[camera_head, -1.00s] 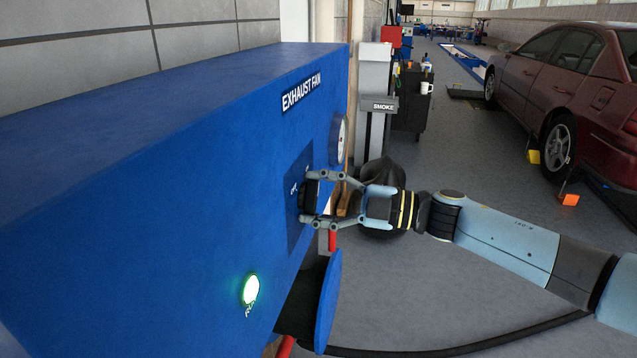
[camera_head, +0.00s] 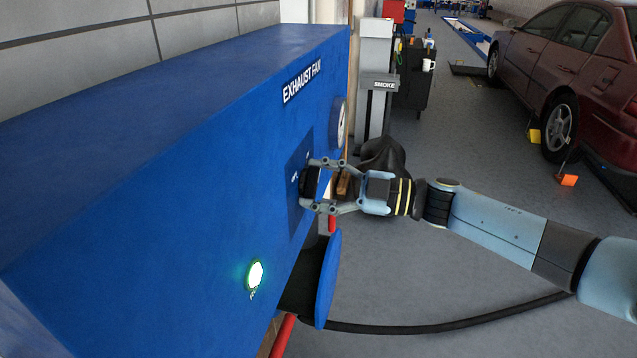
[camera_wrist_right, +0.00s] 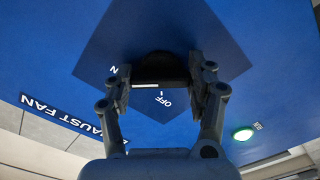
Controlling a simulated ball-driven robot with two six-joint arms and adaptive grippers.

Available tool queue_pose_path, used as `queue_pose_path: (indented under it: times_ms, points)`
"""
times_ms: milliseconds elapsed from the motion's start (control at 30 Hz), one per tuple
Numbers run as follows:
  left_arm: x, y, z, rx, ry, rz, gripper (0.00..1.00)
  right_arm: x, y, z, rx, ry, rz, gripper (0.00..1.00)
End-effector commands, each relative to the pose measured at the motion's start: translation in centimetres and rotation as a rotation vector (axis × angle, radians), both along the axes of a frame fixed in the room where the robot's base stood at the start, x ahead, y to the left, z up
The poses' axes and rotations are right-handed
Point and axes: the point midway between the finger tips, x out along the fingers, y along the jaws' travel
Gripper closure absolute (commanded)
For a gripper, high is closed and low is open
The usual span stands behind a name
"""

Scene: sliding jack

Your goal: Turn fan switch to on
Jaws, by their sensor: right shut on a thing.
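The fan switch is a black knob (camera_head: 310,183) on a darker blue square plate (camera_head: 294,213) on the side of the blue exhaust fan box (camera_head: 180,190). My right gripper (camera_head: 308,184) is shut on the knob, one finger on each side. In the right wrist view the knob (camera_wrist_right: 160,67) sits between the fingertips of my right gripper (camera_wrist_right: 158,82). A pale line shows at the knob's near edge. The OFF label (camera_wrist_right: 165,98) is just beyond that edge; an N shows beside the left finger. Which label the knob points to is unclear. My left gripper is not in view.
A green lit lamp (camera_head: 255,274) and a round gauge (camera_head: 340,122) are on the same box face. A blue disc (camera_head: 328,280) sticks out below the plate. A grey SMOKE stand (camera_head: 374,85), a dark cart and a red car (camera_head: 570,60) stand beyond. Open floor lies at right.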

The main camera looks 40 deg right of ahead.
Motion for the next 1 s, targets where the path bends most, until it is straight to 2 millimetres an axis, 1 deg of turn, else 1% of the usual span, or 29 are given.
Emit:
queue_pose_path:
  times_ms: [100,133,300,567,667,767,1000]
  points:
    - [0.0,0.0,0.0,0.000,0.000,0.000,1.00,-0.1,0.0,-0.2,0.001,0.005,-0.001,0.76]
    - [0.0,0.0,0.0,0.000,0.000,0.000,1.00,-0.1,0.0,-0.2,0.001,0.005,-0.001,0.40]
    - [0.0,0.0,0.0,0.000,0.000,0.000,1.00,-0.1,0.0,-0.1,0.001,0.004,-0.001,0.19]
    - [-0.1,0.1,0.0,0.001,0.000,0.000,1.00,-0.1,-0.1,-0.1,0.000,0.002,0.000,0.19]
    - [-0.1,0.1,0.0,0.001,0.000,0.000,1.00,-0.6,-0.5,-0.1,-0.001,0.004,-0.001,0.19]
    - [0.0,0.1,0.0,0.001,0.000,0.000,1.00,-1.8,-1.5,-0.2,-0.003,0.005,-0.001,0.19]
    - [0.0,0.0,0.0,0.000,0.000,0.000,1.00,-5.9,-5.0,-0.2,-0.004,0.006,0.002,0.19]
